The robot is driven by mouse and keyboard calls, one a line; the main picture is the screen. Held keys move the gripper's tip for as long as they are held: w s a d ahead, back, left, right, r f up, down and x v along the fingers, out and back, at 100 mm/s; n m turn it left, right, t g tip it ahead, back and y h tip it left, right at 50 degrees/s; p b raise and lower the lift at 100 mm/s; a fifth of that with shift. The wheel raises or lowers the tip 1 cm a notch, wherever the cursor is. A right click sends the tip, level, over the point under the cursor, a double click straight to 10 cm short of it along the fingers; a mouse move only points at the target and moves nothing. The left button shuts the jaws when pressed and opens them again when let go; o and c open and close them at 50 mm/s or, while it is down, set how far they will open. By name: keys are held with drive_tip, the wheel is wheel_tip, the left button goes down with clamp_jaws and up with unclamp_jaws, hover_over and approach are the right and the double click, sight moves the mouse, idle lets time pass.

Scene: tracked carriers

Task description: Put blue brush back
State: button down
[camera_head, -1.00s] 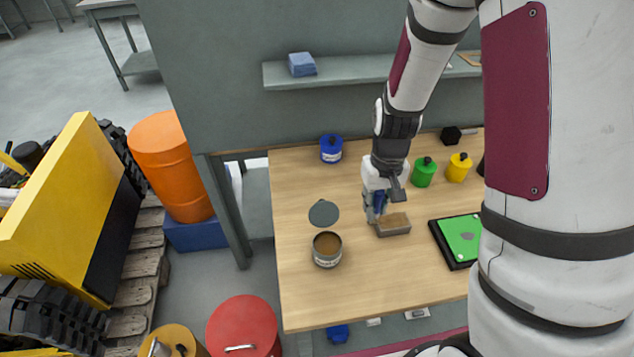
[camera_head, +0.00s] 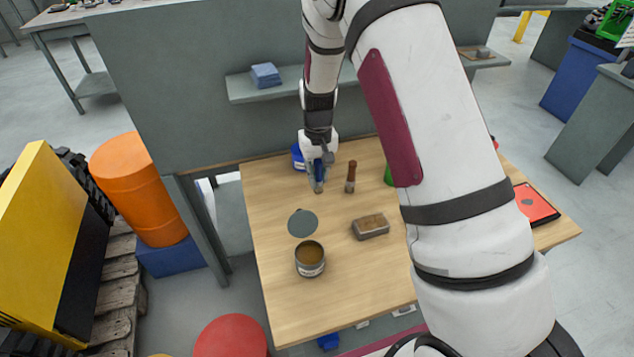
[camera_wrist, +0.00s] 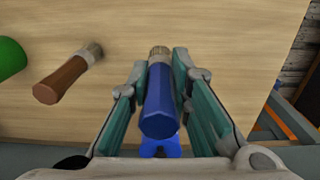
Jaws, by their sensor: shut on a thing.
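My gripper (camera_head: 318,182) is shut on the blue brush (camera_head: 318,173) near the back left of the table. The brush is roughly upright, with its bristle end down over the tabletop; I cannot tell whether it touches. In the wrist view the blue brush (camera_wrist: 159,100) lies between the two fingers of my gripper (camera_wrist: 160,62). The blue pot (camera_head: 298,157) stands just behind and left of my gripper, partly hidden by it. Part of a blue thing, probably this pot (camera_wrist: 160,144), shows past the handle in the wrist view.
A brown-handled brush (camera_head: 351,177) stands close on the right, with a partly hidden green pot (camera_head: 388,177) beyond. A grey block with a brown top (camera_head: 370,227), an open can (camera_head: 310,258) and a round lid (camera_head: 302,222) are nearer. A shelf (camera_head: 245,90) is above.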

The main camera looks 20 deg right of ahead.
drive_tip(key=shift+w+f, duration=0.3)
drive_tip(key=shift+w, duration=0.05)
drive_tip(key=shift+f+p, duration=0.4)
drive_tip(key=shift+f, duration=1.1)
drive_tip(key=c, duration=1.5)
unclamp_jaws()
drive_tip(key=shift+f, duration=0.15)
drive_tip(key=shift+o, duration=0.2)
